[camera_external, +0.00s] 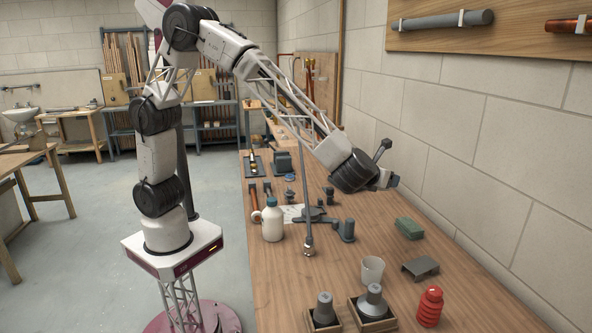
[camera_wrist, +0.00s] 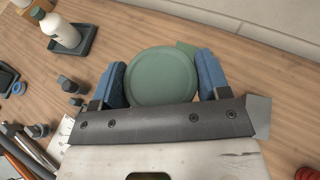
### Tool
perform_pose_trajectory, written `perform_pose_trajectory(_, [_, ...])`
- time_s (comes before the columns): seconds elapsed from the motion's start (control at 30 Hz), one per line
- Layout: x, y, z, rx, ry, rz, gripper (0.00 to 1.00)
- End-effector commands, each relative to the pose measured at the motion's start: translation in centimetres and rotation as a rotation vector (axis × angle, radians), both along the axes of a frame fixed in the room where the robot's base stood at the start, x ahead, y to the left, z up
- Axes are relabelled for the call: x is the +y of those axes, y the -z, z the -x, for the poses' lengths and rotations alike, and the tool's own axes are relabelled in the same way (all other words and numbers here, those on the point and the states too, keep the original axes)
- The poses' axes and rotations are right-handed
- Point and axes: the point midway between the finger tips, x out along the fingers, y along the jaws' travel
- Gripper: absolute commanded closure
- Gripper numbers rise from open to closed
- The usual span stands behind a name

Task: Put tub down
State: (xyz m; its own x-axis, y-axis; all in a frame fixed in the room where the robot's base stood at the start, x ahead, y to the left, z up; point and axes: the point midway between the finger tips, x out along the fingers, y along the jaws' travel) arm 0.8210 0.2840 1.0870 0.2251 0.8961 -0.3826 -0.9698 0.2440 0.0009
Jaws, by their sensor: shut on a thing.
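The tub (camera_wrist: 163,77) shows in the wrist view as a round, dull green top between the blue finger pads of my gripper (camera_wrist: 161,64). Both pads lie against its sides, so my gripper is shut on it. In the external view my gripper (camera_external: 386,180) is raised over the right side of the wooden bench (camera_external: 345,275), near the block wall. I cannot make out the tub there, and its underside and height above the bench are hidden.
A green block (camera_external: 409,228), a grey bracket (camera_external: 420,267), a clear cup (camera_external: 372,270) and a red bottle (camera_external: 430,306) stand on the near right bench. A white jug (camera_external: 272,222) stands at the left edge. Bare wood lies between.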

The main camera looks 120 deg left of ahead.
Motion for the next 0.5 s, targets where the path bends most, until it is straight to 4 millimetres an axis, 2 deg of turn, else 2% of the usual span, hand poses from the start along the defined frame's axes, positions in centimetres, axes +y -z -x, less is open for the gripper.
perform_pose_trajectory(0.03, [0.0, -2.3, 0.0, -0.009, -0.001, -0.001, 0.56])
perform_pose_trajectory(0.2, [0.0, -7.6, 0.0, -0.006, 0.000, -0.001, 0.56])
perform_pose_trajectory(0.5, [0.0, -13.3, 0.0, -0.003, 0.000, 0.000, 0.56])
